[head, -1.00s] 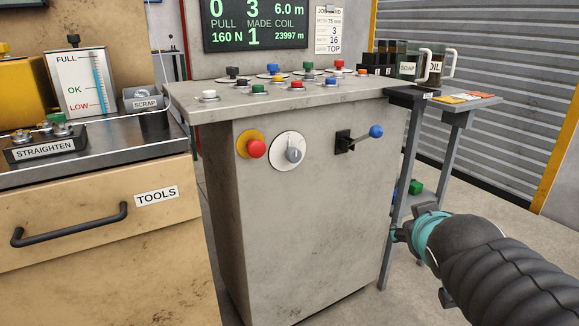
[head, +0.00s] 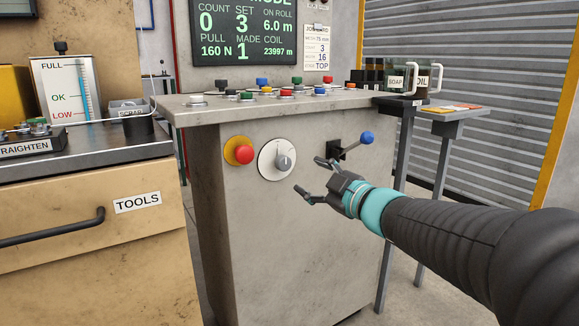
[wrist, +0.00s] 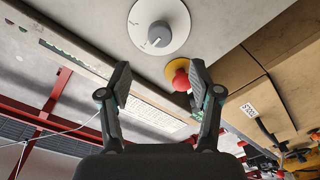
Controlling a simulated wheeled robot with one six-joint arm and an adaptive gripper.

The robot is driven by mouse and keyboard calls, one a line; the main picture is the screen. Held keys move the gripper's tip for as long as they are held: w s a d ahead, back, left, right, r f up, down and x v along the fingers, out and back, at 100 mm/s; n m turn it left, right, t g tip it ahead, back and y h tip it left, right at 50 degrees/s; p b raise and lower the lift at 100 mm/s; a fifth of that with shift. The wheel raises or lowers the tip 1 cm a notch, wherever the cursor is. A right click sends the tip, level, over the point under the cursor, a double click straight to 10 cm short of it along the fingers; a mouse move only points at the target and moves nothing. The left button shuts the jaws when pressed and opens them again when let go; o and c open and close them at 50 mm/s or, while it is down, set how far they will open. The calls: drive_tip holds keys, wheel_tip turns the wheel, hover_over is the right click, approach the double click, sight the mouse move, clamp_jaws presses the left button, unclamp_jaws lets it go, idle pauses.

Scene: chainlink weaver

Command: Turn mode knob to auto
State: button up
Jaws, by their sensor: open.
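The mode knob (head: 284,161) is a grey knob on a round white dial plate (head: 266,168) on the front of the grey cabinet. In the wrist view the knob (wrist: 159,34) is at the top, beyond the fingertips, with a dark mark on its lower left. The dial lettering is too small to read. My gripper (head: 310,176) is open and empty, to the right of the dial and apart from it. In the wrist view my gripper (wrist: 158,80) shows its two fingers spread.
A red emergency button (head: 244,154) on a yellow ring is just left of the dial; it also shows in the wrist view (wrist: 181,80). A lever with a blue ball (head: 366,137) is close above my gripper. Several coloured buttons line the cabinet top (head: 180,114).

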sight(285, 164)
drive_tip(key=x, duration=1.1)
drive_tip(key=shift+b, duration=0.35)
drive_tip(key=c, duration=1.2)
